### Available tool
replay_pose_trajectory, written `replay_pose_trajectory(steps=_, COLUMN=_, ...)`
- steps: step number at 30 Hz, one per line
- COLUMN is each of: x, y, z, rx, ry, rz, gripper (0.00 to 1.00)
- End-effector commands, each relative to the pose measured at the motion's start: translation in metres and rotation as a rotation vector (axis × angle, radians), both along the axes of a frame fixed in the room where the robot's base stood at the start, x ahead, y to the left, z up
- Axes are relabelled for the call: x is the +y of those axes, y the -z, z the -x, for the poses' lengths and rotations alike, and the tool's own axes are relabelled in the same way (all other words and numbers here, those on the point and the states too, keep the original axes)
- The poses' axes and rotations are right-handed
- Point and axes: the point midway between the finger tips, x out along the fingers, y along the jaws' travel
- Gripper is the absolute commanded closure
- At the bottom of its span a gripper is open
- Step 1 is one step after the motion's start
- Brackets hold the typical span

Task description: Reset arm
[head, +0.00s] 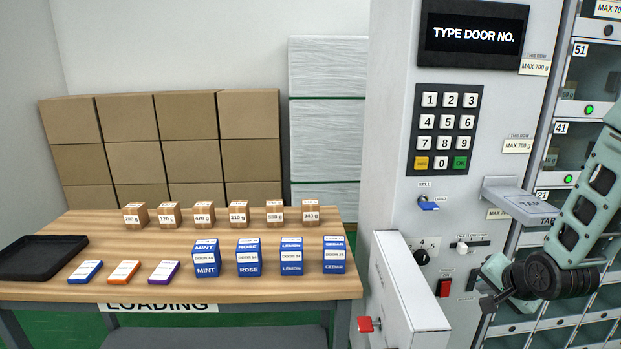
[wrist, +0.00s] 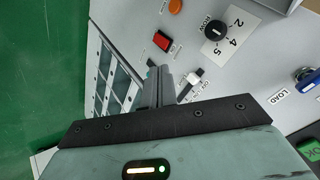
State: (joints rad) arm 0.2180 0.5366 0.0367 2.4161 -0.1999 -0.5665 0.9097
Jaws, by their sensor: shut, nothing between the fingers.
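My gripper (head: 487,303) is at the lower right in the head view, in front of the vending machine's lower panel. In the wrist view its narrow fingers (wrist: 158,85) are shut together with nothing between them. They point toward the panel near the white switch (wrist: 190,80) and the red rocker (wrist: 162,40). I cannot tell how far the fingertips are from the panel. My arm comes down from the right edge, bent at the wrist. The machine's display (head: 474,38) reads "TYPE DOOR NO."
The keypad (head: 442,130), blue SELL/LOAD switch (head: 429,205) and black row knob (head: 421,257) are on the machine. A grey tab shelf (head: 517,200) juts out near my arm. A wooden table (head: 120,229) at left holds boxes, cards and a black tray (head: 40,258).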

Motion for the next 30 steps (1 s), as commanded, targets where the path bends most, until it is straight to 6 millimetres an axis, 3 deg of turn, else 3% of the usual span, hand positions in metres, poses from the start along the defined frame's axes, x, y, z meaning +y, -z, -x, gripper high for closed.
replay_pose_trajectory(steps=1, x=0.009, y=-0.016, z=0.012, rx=0.052, ry=-0.080, rz=0.080, gripper=1.00)
replay_pose_trajectory(steps=6, x=0.031, y=-0.049, z=0.068, rx=0.258, ry=-0.358, rz=0.283, gripper=1.00)
replay_pose_trajectory(steps=14, x=0.062, y=-0.087, z=0.156, rx=0.472, ry=-0.768, rz=0.418, gripper=1.00)
replay_pose_trajectory(steps=20, x=0.152, y=-0.106, z=0.196, rx=0.506, ry=-1.080, rz=0.453, gripper=1.00)
replay_pose_trajectory(steps=24, x=0.205, y=-0.119, z=0.239, rx=0.528, ry=-1.284, rz=0.490, gripper=1.00)
replay_pose_trajectory(steps=27, x=0.229, y=-0.125, z=0.269, rx=0.544, ry=-1.400, rz=0.517, gripper=1.00)
replay_pose_trajectory(steps=30, x=0.241, y=-0.129, z=0.287, rx=0.555, ry=-1.467, rz=0.535, gripper=1.00)
